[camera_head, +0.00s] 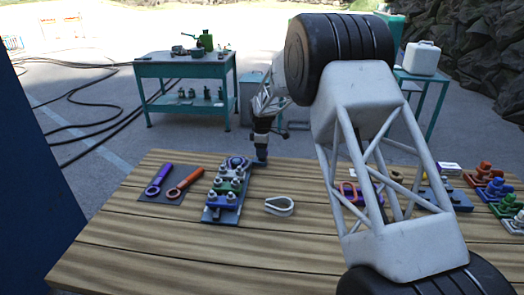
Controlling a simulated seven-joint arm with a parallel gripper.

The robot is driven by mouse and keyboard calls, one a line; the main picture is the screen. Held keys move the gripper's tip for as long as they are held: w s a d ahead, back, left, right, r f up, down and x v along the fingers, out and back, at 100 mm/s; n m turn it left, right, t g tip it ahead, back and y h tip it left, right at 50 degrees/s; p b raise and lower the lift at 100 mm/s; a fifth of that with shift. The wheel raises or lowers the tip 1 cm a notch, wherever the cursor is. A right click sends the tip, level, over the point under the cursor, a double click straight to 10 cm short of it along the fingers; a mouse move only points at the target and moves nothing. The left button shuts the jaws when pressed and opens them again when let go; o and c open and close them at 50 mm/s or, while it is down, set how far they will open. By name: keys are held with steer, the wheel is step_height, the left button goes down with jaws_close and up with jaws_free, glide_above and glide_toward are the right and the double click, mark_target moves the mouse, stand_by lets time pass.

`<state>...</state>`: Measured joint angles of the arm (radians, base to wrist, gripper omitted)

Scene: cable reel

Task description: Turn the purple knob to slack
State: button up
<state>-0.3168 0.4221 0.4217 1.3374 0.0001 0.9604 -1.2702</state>
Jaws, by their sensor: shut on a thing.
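My gripper (261,156) points down at the far right corner of a dark board (221,214) on the wooden table. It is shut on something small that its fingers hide. Beside it, on the board's far end, is a round dark blue fitting (236,163). Green and blue clamps with pale studs (228,186) sit nearer on the board. I cannot make out a purple knob there. A purple ring-ended tool (158,180) lies flat at the left, away from my gripper.
An orange ring-ended tool (185,183) lies beside the purple one on a dark mat. A pale metal loop (279,206) lies right of the board. Several coloured fittings (490,178) stand at the far right. My arm hides part of the table's right side.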

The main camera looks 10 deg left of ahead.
steer(key=shift+r, duration=0.15)
steer(key=o, duration=0.9)
steer(key=shift+r, duration=3.85)
